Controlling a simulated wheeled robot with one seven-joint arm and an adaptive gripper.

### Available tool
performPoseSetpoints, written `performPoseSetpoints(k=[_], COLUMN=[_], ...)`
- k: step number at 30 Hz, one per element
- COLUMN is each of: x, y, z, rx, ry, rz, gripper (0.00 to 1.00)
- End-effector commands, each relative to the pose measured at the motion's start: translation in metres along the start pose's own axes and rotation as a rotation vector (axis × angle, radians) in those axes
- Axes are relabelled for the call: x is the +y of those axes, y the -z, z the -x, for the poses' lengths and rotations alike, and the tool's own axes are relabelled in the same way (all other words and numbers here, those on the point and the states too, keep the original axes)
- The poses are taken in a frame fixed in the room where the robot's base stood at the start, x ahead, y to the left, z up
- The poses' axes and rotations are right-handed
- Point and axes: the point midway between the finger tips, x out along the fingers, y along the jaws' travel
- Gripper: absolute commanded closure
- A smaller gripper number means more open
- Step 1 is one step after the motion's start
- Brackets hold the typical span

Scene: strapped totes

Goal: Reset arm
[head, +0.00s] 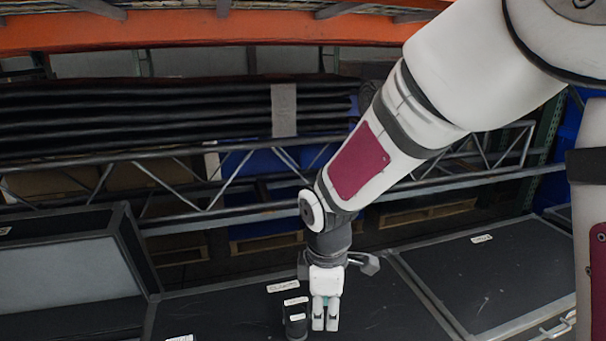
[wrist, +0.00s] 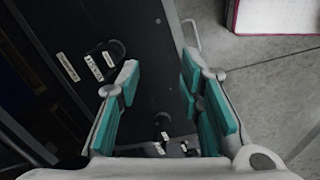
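My gripper (head: 325,318) hangs down over a black case top (head: 390,315) at the bottom middle of the head view. In the wrist view my gripper (wrist: 160,75) shows two fingers with teal pads standing apart. Nothing is between them but the dark case surface further below. A small dark item with white labels (head: 295,318) is just left of the fingers in the head view. Whether the gripper touches the case cannot be told from the head view; in the wrist view it looks clear of it.
Another black case (head: 500,265) lies to the right, and a grey-panelled box (head: 70,270) stands at left. Behind are a metal truss rail (head: 210,200), stacked black slabs (head: 150,120) and an orange beam (head: 200,28). Grey floor (wrist: 270,90) shows at right in the wrist view.

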Motion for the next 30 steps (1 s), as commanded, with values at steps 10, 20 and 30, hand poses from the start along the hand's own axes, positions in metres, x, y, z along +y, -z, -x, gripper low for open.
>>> performPoseSetpoints(k=[10,20,30], x=[-0.043,-0.126,-0.192], y=[-0.081,-0.145,-0.171], z=[0.123,0.209,0.242], rx=[0.018,0.117,0.232], ry=[-0.111,-0.186,-0.200], rz=[-0.519,-1.078,-1.457], gripper=[0.66,0.66,0.66])
